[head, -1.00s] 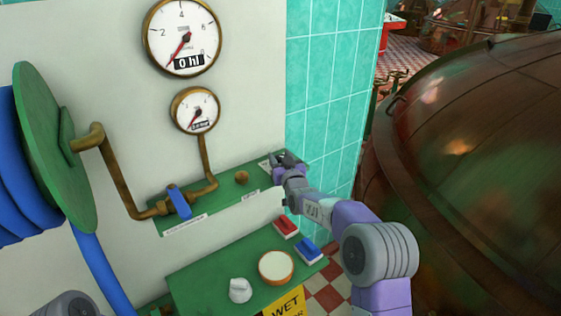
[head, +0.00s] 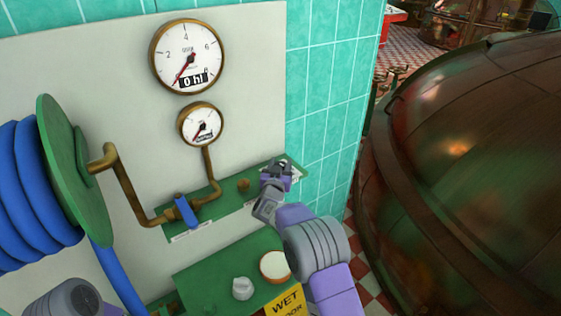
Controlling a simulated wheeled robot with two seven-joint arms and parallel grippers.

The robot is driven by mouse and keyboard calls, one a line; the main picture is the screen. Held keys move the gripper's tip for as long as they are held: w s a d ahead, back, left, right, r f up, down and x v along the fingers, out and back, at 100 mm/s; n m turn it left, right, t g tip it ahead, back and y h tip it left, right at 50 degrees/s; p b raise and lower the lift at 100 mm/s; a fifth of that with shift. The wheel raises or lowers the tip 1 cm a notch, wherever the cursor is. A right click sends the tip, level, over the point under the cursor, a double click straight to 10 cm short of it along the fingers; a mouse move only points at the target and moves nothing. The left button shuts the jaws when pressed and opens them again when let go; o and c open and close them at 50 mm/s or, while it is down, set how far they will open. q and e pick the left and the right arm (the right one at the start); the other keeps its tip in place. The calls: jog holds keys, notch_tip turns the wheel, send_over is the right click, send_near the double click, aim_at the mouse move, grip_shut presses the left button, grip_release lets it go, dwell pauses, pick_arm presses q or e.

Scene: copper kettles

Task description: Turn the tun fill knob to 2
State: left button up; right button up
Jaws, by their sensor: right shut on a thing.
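My right gripper (head: 277,172) is at the right end of the upper green panel (head: 221,203) on the wall. It is shut on the tun fill knob there, which the fingers hide almost fully, so its setting cannot be read. The large round gauge (head: 187,57) above has a scale marked 2, 4 and 6. Its red needle points to the lower left, and its counter reads 0 hl. My left gripper is out of view; only part of my left arm shows at the lower left.
A blue-handled valve (head: 186,210) and a brass knob (head: 243,185) sit on the panel left of my gripper. A small gauge (head: 201,124) hangs above. A blue hose reel (head: 75,170) is at left, a lower green box (head: 215,272) below, a copper kettle (head: 470,180) at right.

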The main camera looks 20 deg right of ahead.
dwell(0.4)
jog(key=o, duration=1)
jog(key=shift+s, duration=0.1)
jog(key=p+v, duration=0.1)
jog(key=v, duration=0.6)
jog(key=shift+s+a, duration=0.15)
jog(key=shift+a, duration=0.1)
